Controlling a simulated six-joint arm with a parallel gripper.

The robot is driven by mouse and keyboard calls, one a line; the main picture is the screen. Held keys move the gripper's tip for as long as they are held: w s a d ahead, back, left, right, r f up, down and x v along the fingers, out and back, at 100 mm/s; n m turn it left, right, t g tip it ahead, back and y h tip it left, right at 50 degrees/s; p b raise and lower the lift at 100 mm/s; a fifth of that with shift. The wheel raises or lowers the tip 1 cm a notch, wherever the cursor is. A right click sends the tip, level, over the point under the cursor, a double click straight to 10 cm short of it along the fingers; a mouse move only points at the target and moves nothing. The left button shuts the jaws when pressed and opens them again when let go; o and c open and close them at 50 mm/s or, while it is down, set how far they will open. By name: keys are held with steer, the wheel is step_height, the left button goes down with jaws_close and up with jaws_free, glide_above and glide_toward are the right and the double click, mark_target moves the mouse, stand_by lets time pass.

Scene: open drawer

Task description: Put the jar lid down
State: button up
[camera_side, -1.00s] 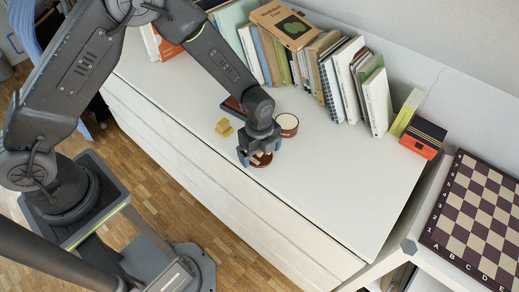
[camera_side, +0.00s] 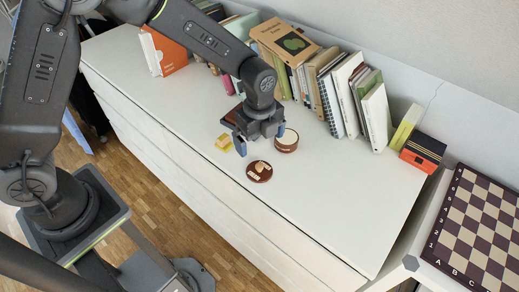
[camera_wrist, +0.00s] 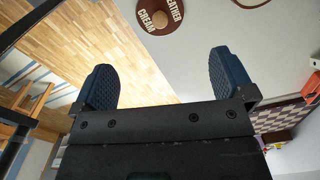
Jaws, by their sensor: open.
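The jar lid (camera_side: 259,171) is a round brown disc with pale lettering and a tan knob, lying flat on the white cabinet top near its front edge. In the wrist view the lid (camera_wrist: 158,24) is at the top, cut off by the frame edge. My gripper (camera_side: 260,138) is open and empty, above and behind the lid, clear of it. Its two dark blue fingers (camera_wrist: 165,80) stand wide apart in the wrist view. The jar (camera_side: 287,142), brown with a pale top, stands just behind and right of the lid, beside my gripper.
A yellow block-like item (camera_side: 223,141) lies left of my gripper. A row of books (camera_side: 330,88) stands along the back. An orange-and-black box (camera_side: 423,151) is at the right end. The white cabinet top (camera_side: 340,205) is clear right of the lid.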

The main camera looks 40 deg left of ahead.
steer(key=s+a+r+n+t, duration=0.1)
steer(key=s+a+r+n, duration=0.2)
steer(key=r+n, duration=0.3)
steer(key=s+a+r+n+t, duration=0.1)
steer(key=s+a+r+n, duration=0.25)
steer(key=r, duration=0.55)
steer(key=s+a+r+n+t, duration=0.1)
steer(key=s+a+r+n, duration=0.1)
steer(key=s+n, duration=0.3)
steer(key=s+a+r+n+t, duration=0.2)
steer(key=s+a+r+n, duration=0.1)
steer(key=s+n, duration=0.3)
steer(key=s, duration=0.2)
steer(key=shift+s+a+r+t, duration=0.15)
steer(key=shift+s+a+t, duration=0.15)
steer(key=shift+s+a, duration=0.1)
